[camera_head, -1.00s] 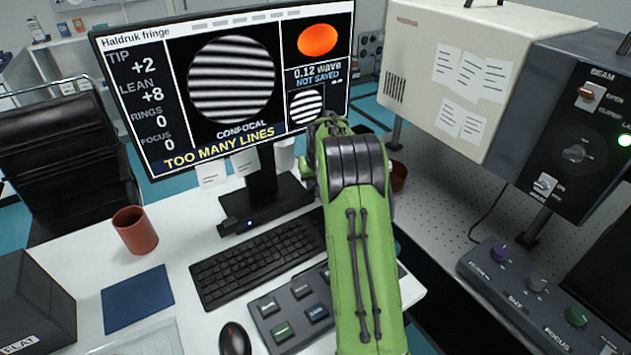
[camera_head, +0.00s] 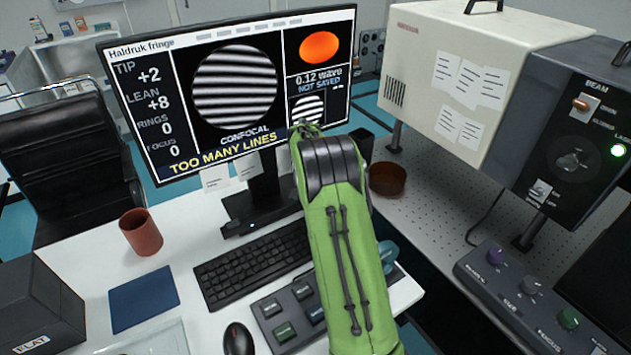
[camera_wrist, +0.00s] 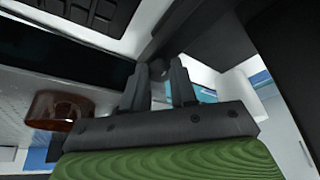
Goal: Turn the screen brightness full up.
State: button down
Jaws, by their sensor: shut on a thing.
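The monitor (camera_head: 237,85) stands on the white desk, its screen lit with striped circles and a yellow "TOO MANY LINES" line. My green arm reaches up to its lower right edge and hides my gripper in the head view. In the wrist view, the fingers of my gripper (camera_wrist: 159,80) are shut on a small dark round knob (camera_wrist: 158,69) at the dark underside beside the screen. The knob's marking and angle cannot be read.
A brown bowl (camera_head: 387,179) sits right of the monitor, near my arm. A keyboard (camera_head: 253,264), button pad (camera_head: 285,310) and mouse (camera_head: 238,339) lie below. A red-brown cup (camera_head: 140,232) stands left. A large cream instrument box (camera_head: 420,65) stands at the right.

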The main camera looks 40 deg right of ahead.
jog(key=shift+m, duration=0.5)
jog(key=c, duration=0.9)
grip_release()
jog(key=p+v, duration=0.2)
jog(key=v, duration=0.6)
jog(key=p+v, duration=0.2)
jog(key=v, duration=0.5)
jog(key=shift+w+a+r, duration=0.1)
jog(key=shift+a+r, duration=0.2)
jog(key=shift+r, duration=0.05)
jog(key=shift+r, duration=0.1)
